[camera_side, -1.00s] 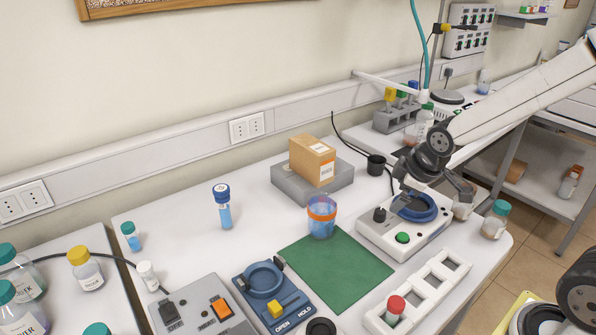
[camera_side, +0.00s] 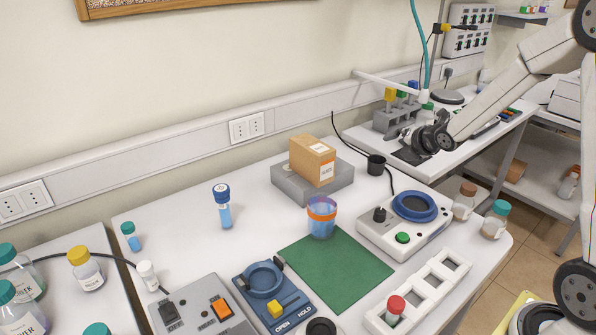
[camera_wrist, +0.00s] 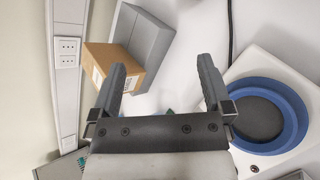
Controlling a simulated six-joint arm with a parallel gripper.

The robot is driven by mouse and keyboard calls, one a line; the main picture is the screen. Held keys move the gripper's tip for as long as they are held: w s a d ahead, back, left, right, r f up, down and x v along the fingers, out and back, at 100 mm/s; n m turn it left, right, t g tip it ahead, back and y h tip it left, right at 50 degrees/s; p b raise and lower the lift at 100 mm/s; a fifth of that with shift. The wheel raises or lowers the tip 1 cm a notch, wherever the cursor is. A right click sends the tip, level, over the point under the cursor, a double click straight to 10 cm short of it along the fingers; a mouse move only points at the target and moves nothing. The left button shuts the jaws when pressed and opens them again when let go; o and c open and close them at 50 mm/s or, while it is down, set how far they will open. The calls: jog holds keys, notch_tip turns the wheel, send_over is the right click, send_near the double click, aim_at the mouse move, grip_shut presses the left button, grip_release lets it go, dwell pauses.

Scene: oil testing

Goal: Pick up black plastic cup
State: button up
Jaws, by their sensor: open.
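A small black cup (camera_side: 376,165) stands upright on the white bench in the side view, right of the cardboard box. I do not make it out in the wrist view. My gripper (camera_side: 407,143) is raised, above and to the right of the cup in the side view, and apart from it. In the wrist view my gripper (camera_wrist: 163,70) has its two fingers spread wide, with nothing held between them.
A cardboard box (camera_side: 313,160) sits on a grey block (camera_side: 290,187). A device with a blue ring (camera_side: 415,207) stands near the right edge. A cup with an orange band (camera_side: 321,217) stands by the green mat (camera_side: 335,268). A black cable (camera_side: 345,142) runs behind the black cup.

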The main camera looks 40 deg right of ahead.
jog(key=w+d+n+t, duration=0.2)
jog(key=d+n+t, duration=0.1)
jog(key=d+n, duration=0.5)
jog(key=n, duration=0.1)
send_near(382, 165)
jog(key=shift+r, duration=0.15)
jog(key=shift+d+n, duration=0.1)
jog(key=shift+n, duration=0.2)
jog(key=shift+x, duration=3.4)
jog(key=shift+f+x, duration=0.2)
jog(key=shift+x, duration=2.35)
